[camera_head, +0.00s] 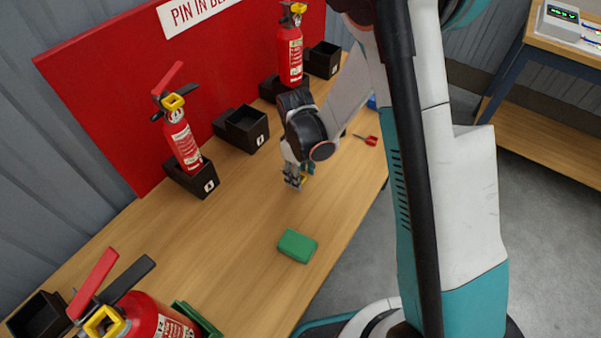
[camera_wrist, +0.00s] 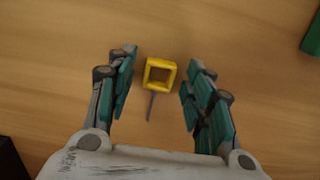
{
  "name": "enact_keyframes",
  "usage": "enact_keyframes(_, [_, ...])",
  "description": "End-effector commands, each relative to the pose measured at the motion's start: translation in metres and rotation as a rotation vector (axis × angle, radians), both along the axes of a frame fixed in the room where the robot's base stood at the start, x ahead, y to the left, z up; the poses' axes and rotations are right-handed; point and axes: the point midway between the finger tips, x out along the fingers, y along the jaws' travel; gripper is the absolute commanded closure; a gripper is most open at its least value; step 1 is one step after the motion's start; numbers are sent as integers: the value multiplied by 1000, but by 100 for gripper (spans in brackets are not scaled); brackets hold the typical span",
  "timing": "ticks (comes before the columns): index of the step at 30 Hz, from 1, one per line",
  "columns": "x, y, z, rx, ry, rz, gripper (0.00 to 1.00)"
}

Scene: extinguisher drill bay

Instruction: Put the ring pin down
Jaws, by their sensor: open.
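The ring pin (camera_wrist: 160,74) has a yellow square ring and a thin grey shaft. In the wrist view it shows between the two fingers of my gripper (camera_wrist: 158,85), with a clear gap on each side. It appears to lie on the wooden bench top. My gripper is open and touches nothing that I can see.
A green block (camera_head: 297,246) lies on the bench nearer the front. Red extinguishers (camera_head: 184,145) with yellow rings stand in black holders along the red board (camera_head: 110,95). An empty black holder (camera_head: 247,128) is behind my gripper. A small red item (camera_head: 371,140) lies near the bench's right edge.

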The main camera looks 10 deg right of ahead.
Motion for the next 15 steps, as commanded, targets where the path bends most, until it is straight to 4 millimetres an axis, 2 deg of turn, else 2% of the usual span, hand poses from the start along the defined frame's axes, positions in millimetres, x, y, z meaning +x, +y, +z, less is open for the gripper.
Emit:
enact_keyframes(9, [2, 2, 64, 0, 0, 0, 52])
enact_keyframes(15, [4, 4, 100, 0, 0, 0, 52])
